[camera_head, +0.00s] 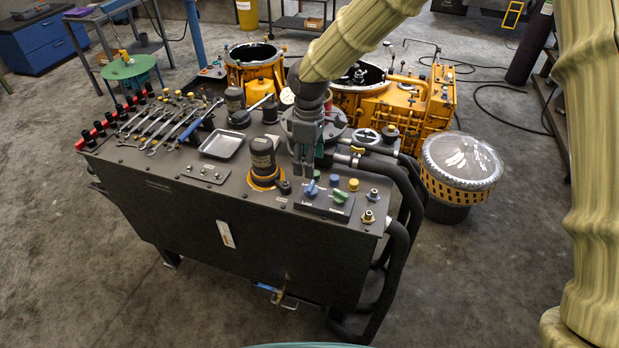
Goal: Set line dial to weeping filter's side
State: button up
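A small dark control panel (327,208) sits at the right front of the dark bench top. It carries a blue knob (311,189) over a label that seems to read "Line" and a green knob (340,196) beside it. A dark cylindrical filter (262,153) stands left of the panel, with an orange ring or wet patch around its base. Another dark filter (235,99) stands farther back left. My gripper (303,174) points down just above and behind the blue knob. It seems apart from the knob, and its finger gap is too small to judge.
A metal tray (222,144), wrenches (160,125) and a red rack (112,117) fill the bench's left side. Blue and yellow buttons (353,184) and fittings (368,216) crowd the panel. Black hoses (408,190) run down the right. Orange housings (400,105) stand behind.

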aim_at(311, 188)
notch_tip(311, 188, down, 8)
jog(key=shift+f+p, duration=0.2)
jog(key=shift+p, duration=0.8)
jog(key=c, duration=1)
